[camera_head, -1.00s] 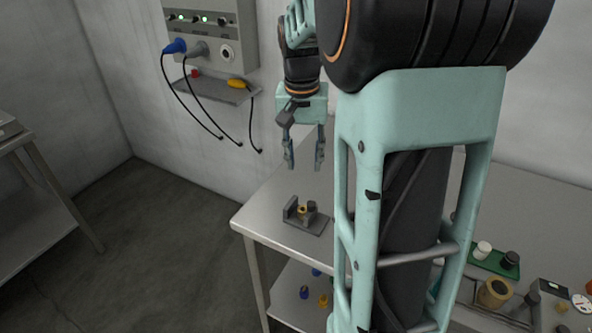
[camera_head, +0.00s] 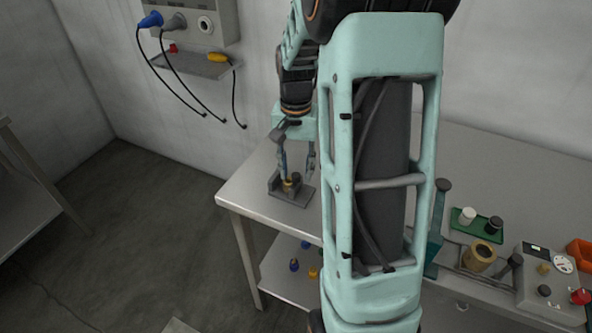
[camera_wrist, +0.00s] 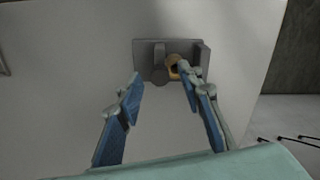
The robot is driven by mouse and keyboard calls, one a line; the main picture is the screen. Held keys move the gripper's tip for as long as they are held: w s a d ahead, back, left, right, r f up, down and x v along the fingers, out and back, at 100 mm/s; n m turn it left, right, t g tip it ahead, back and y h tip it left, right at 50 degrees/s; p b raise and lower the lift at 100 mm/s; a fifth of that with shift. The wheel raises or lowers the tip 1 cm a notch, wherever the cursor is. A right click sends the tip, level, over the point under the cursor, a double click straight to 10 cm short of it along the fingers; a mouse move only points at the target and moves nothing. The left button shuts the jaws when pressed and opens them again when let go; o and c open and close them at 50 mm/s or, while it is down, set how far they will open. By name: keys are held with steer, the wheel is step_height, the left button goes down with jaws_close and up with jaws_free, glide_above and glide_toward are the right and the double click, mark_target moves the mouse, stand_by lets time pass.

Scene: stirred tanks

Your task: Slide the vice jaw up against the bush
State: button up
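The small grey vice (camera_head: 291,198) sits near the left end of the metal table, with the brass bush (camera_head: 290,184) on it. In the wrist view, the vice base (camera_wrist: 146,46) carries an upright grey block, apparently the vice jaw (camera_wrist: 159,62), left of the bush (camera_wrist: 172,66), and another upright plate (camera_wrist: 204,60) on the right. I cannot tell whether the jaw touches the bush. My gripper (camera_head: 297,163) is open and points down at the vice; it also shows in the wrist view (camera_wrist: 160,74). Its right finger overlaps the bush's edge there; its left fingertip appears left of the jaw.
A green tray (camera_head: 471,231) with a white and a black piece, a brass cylinder (camera_head: 479,258) and a meter box (camera_head: 546,270) stand farther right on the table. A wall panel (camera_head: 205,22) with hanging cables is behind left. The tabletop around the vice is clear.

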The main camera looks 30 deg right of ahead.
steer(key=shift+f, duration=0.25)
jaws_close()
stand_by(0.3)
